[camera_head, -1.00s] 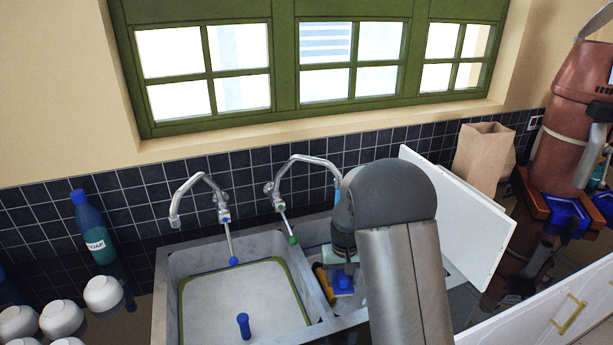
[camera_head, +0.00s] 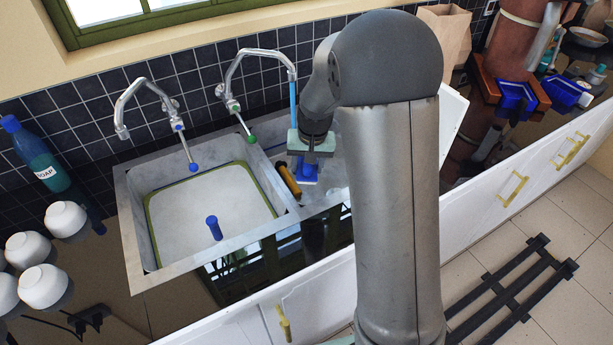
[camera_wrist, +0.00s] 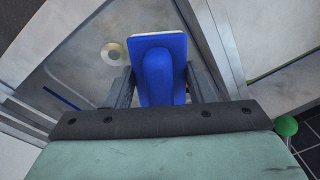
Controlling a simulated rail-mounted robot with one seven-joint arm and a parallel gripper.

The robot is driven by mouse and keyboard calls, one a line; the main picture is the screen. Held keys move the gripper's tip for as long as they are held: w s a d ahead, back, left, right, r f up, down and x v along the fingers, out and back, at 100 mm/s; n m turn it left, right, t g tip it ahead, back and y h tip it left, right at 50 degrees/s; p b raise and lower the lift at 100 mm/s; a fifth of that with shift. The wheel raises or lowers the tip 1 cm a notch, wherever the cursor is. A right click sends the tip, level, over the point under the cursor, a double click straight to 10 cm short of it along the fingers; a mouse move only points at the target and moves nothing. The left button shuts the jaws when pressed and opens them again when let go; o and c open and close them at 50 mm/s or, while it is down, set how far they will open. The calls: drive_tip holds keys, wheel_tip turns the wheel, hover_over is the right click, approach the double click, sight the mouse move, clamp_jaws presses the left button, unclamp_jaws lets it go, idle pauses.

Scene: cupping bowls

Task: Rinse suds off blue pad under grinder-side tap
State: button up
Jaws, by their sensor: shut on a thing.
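The blue pad (camera_head: 308,174) is in my gripper (camera_head: 309,160), low in the right sink basin. In the wrist view the blue pad (camera_wrist: 160,70) has a blue grip between the two fingers of my gripper (camera_wrist: 160,88) and a pale far edge. Its underside is hidden, and I cannot tell whether suds are on it. The grinder-side tap (camera_head: 236,75) is the right one, with a green-tipped lever (camera_head: 251,139). A light blue stream (camera_head: 293,103) drops from its spout to beside my gripper's green-grey body; I cannot tell whether it meets the pad.
A yellow-and-black cylinder (camera_head: 288,180) lies beside the pad near the basin divider. The left tap (camera_head: 140,95) has a blue-tipped lever. The left basin (camera_head: 190,205) holds pale contents and a blue peg (camera_head: 214,228). A soap bottle (camera_head: 35,155) and white bowls (camera_head: 42,286) stand left.

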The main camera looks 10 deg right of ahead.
drive_tip(key=r+m+t+b, duration=0.1)
drive_tip(key=r+m, duration=0.1)
drive_tip(key=r+m+t, duration=0.1)
drive_tip(key=r+m, duration=0.1)
drive_tip(key=r, duration=0.1)
drive_tip(key=w+r+m+t+b, duration=0.1)
drive_tip(key=r+t, duration=0.1)
drive_tip(key=shift+w+d+r+m+h+b, duration=0.1)
drive_tip(key=shift+d+r+m+h+b, duration=0.05)
drive_tip(key=shift+r+m+h+b, duration=0.2)
drive_tip(key=shift+d+r+m, duration=0.1)
drive_tip(key=shift+r+m, duration=0.35)
drive_tip(key=shift+r, duration=0.1)
drive_tip(key=w+f+p, duration=0.2)
drive_tip(key=w+p, duration=0.1)
drive_tip(key=w, duration=1.1)
drive_tip(key=shift+f, duration=0.4)
drive_tip(key=shift+d, duration=0.15)
drive_tip(key=shift+d, duration=0.5)
drive_tip(key=shift+a, duration=0.1)
drive_tip(key=shift+a+b, duration=0.3)
drive_tip(key=shift+a, duration=0.25)
drive_tip(key=shift+d, duration=0.15)
